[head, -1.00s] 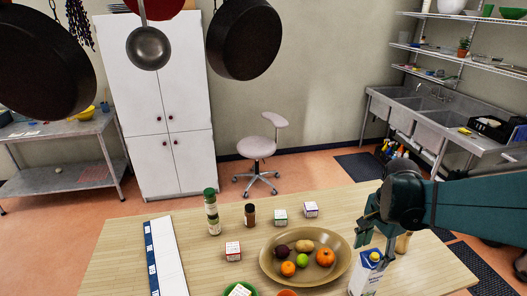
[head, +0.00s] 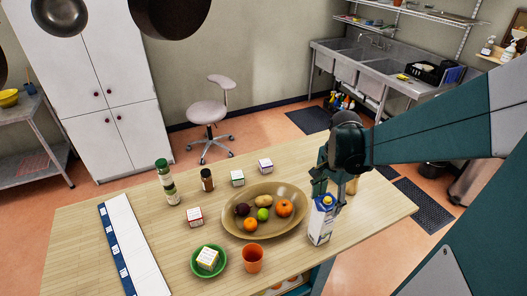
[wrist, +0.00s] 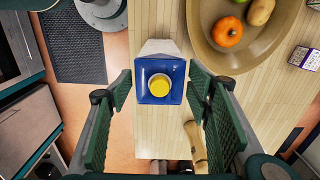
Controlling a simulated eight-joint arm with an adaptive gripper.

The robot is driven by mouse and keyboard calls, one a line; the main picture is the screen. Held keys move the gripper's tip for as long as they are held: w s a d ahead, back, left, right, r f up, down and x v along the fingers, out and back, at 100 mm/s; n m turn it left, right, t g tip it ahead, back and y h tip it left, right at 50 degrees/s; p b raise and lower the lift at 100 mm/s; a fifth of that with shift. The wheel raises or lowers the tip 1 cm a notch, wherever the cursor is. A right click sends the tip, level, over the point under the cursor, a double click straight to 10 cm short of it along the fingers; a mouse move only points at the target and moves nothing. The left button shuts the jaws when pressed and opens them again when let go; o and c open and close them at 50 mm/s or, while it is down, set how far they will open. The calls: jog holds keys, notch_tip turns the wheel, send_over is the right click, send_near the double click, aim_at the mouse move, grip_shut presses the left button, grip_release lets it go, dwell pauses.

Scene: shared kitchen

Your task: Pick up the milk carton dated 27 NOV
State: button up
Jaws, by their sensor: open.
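A blue and white carton (head: 320,222) with a yellow cap stands upright on the wooden table, right of the fruit bowl. In the wrist view its blue top and yellow cap (wrist: 159,84) lie between my fingers, seen from above. No date can be read on it. My gripper (head: 328,187) is open over the carton, with a finger on each side; it also shows in the wrist view (wrist: 162,110). Gaps show between the fingers and the carton top. Small printed boxes stand elsewhere on the table, such as a red and white one (head: 195,217); their print is too small to read.
A brown bowl of fruit (head: 238,229) stands just left of the carton. The table's right end (head: 385,209) is clear.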

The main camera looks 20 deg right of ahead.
jog(key=shift+f, duration=0.35)
jog(key=shift+f, duration=0.1)
jog(key=shift+f, duration=2.5)
jog(key=c, duration=1.1)
jog(key=shift+r, duration=0.15)
jog(key=shift+r, duration=4.9)
